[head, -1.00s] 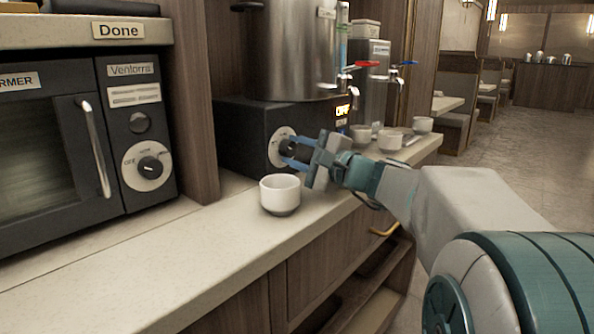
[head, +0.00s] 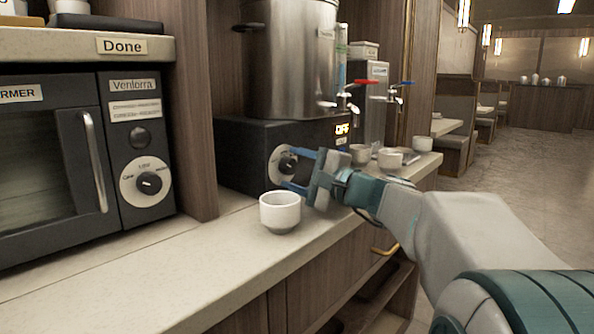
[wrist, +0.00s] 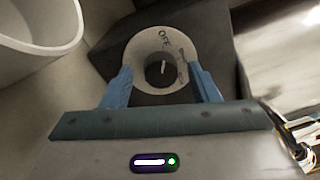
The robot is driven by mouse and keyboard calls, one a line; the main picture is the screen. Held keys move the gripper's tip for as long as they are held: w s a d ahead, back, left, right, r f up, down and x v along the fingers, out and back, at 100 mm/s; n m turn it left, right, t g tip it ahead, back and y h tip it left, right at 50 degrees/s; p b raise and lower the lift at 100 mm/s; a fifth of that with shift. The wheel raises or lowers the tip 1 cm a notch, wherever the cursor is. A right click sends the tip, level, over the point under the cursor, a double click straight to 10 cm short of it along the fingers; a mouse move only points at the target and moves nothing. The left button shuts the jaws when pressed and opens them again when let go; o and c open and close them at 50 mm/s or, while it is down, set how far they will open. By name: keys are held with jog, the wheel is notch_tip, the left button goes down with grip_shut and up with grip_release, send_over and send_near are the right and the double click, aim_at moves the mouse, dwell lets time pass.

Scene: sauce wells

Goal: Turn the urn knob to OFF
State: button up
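The urn knob (head: 287,164) is a dark round knob on a pale dial, on the front of the black base (head: 232,160) under the steel urn (head: 290,60). In the wrist view the knob (wrist: 159,70) has a light pointer mark facing roughly up, towards the OFF lettering on the dial. A lit display (head: 342,129) on the base appears to read OFF. My gripper (head: 297,168) is open in front of the dial. In the wrist view its blue fingers (wrist: 159,78) stand on either side of the knob, with gaps and nothing held.
A white cup (head: 280,212) stands on the counter just below and left of my gripper; it shows close at the wrist view's upper left (wrist: 40,25). More cups (head: 391,158) stand to the right. A warmer oven (head: 80,150) with its own dial is at left.

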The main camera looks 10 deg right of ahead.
jog(key=shift+d, duration=0.1)
jog(key=p+v, duration=0.2)
jog(key=v, duration=1.1)
jog(key=shift+s+p, duration=0.3)
jog(key=shift+s, duration=0.1)
